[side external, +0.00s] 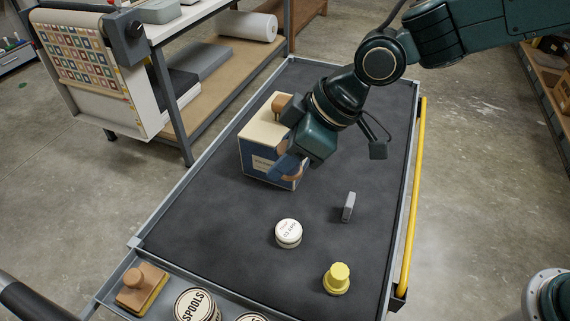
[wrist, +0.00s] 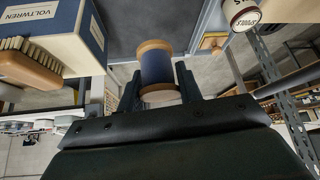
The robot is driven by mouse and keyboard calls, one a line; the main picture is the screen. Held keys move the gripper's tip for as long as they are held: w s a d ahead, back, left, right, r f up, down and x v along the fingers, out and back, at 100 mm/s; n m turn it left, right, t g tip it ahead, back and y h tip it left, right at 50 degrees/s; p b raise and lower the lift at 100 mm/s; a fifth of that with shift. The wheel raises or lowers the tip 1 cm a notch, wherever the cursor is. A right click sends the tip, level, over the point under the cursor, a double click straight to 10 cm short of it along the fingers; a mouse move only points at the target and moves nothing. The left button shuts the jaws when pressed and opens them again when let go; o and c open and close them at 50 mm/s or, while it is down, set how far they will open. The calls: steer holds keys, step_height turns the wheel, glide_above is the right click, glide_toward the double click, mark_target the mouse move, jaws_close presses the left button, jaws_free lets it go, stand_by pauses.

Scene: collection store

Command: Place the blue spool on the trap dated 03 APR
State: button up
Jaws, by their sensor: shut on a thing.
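The blue spool (wrist: 156,66) has pale wooden ends and is gripped between the two fingers of my gripper (wrist: 158,88) in the wrist view. In the side view my gripper (side external: 286,166) holds it tilted, close in front of the blue and cream box (side external: 258,160). I cannot tell whether it touches the box. A round white trap (side external: 288,230) lies on the dark cart top, below and apart from my gripper. Its label ends in APR, but the day digits are too small to read surely. No other dated trap is clear.
A grey block (side external: 348,207) and a yellow knobbed object (side external: 337,278) stand right of the trap. The front tray holds a wooden-handled block (side external: 142,288) and a SPOOLS tin (side external: 196,306). The mat's left front is clear.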

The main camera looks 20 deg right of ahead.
glide_above(284, 228)
step_height(284, 228, down, 13)
steer(key=shift+r, duration=0.2)
steer(key=shift+f, duration=2.1)
steer(key=shift+f, duration=0.15)
steer(key=o, duration=1)
steer(key=shift+r, duration=0.2)
steer(key=shift+v, duration=6)
